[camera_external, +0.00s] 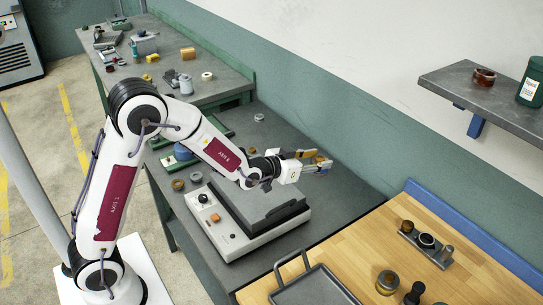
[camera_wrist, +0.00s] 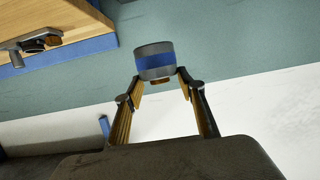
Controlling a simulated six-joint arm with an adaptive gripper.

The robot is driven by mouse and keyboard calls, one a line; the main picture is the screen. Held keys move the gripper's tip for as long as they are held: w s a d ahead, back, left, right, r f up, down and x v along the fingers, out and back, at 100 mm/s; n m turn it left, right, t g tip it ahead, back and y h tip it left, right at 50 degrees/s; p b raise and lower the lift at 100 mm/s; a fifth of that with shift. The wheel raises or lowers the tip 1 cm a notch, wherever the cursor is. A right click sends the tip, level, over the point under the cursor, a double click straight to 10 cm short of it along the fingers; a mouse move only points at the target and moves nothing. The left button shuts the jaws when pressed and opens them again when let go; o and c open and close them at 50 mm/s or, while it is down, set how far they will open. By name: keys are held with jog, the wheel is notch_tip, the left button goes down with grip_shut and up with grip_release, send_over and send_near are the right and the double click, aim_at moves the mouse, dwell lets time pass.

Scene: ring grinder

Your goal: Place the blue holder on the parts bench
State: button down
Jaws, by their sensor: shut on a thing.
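The blue holder (camera_wrist: 155,64) is a grey cylinder with a wide blue band, held between the fingertips of my gripper (camera_wrist: 159,82) in the wrist view. In the external view, my gripper (camera_external: 318,163) is raised above the grey middle bench, to the right of the grinder. The holder is too small there to make out clearly. A bench with a wooden top (camera_external: 358,238) stands at the lower right, and a grey bench (camera_external: 222,88) with loose parts stands at the back. No label shows which is the parts bench.
The grinder (camera_external: 222,226) sits on the middle bench, with small rings to its left. The wooden top bears a grey tray (camera_external: 318,287), a small rack (camera_external: 424,246) and round parts. A wall shelf (camera_external: 455,82) is at the upper right.

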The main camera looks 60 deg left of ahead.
jog(key=d+r+m+g+h, duration=0.25)
jog(key=d+m+h, duration=0.65)
jog(key=d, duration=0.9)
jog(key=m+g+h, duration=0.5)
jog(key=g, duration=0.2)
send_over(358, 264)
jog(key=shift+f, duration=2.3)
jog(key=shift+f, duration=0.1)
jog(key=shift+f, duration=3.05)
jog(key=shift+f, duration=0.1)
jog(key=shift+f, duration=1.8)
jog(key=shift+f, duration=0.15)
jog(key=c, duration=1.3)
grip_release()
jog(key=shift+f, duration=0.1)
